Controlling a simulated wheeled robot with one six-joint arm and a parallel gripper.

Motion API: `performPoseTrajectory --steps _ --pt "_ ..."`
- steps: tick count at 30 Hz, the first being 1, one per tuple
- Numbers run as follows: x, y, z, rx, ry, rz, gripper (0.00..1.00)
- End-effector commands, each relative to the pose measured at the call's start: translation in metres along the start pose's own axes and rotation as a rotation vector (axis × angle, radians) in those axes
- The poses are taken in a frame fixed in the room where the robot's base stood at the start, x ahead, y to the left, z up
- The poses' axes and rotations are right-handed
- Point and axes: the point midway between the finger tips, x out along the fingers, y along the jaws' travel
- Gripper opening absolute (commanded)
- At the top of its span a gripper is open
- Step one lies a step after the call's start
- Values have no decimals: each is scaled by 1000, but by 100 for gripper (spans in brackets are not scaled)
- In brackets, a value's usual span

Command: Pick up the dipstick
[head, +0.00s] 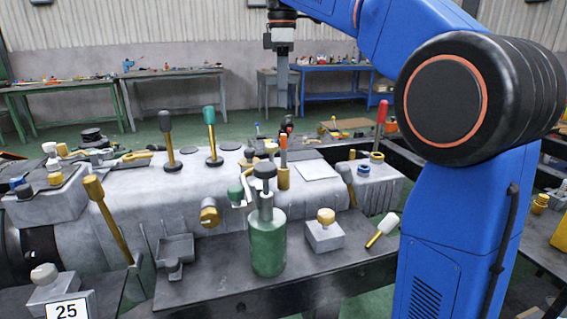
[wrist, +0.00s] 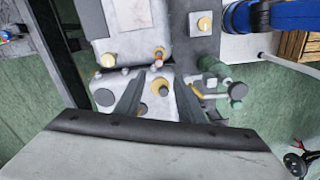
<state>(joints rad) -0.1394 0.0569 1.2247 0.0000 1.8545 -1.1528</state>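I cannot tell for certain which part is the dipstick. One slim upright piece with an orange top (head: 283,147) stands in a brass-coloured socket (head: 283,178) on the grey machine housing. Another upright piece has a red handle (head: 381,114) and stands farther right on the housing. My gripper (head: 282,108) points down above and behind the orange-topped piece. In the wrist view its two dark fingers are apart, and I see nothing held. Below them is a grey block with a round brass-coloured part (wrist: 158,86).
A green bottle (head: 268,244) stands on the front shelf. Levers with a black knob (head: 165,121) and a green knob (head: 209,115) rise from the housing at left. A yellow-handled lever (head: 94,188) leans at far left. Workbenches (head: 175,73) stand behind; the floor between is open.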

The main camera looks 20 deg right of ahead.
Motion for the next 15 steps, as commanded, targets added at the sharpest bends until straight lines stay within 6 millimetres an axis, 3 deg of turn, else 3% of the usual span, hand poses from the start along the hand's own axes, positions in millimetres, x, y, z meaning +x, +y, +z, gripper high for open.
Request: performPoseTrajectory --steps 5,15 --pt "6 3 -2 -19 -3 -7 35" --pt "65 2 -2 -17 -3 -7 35"
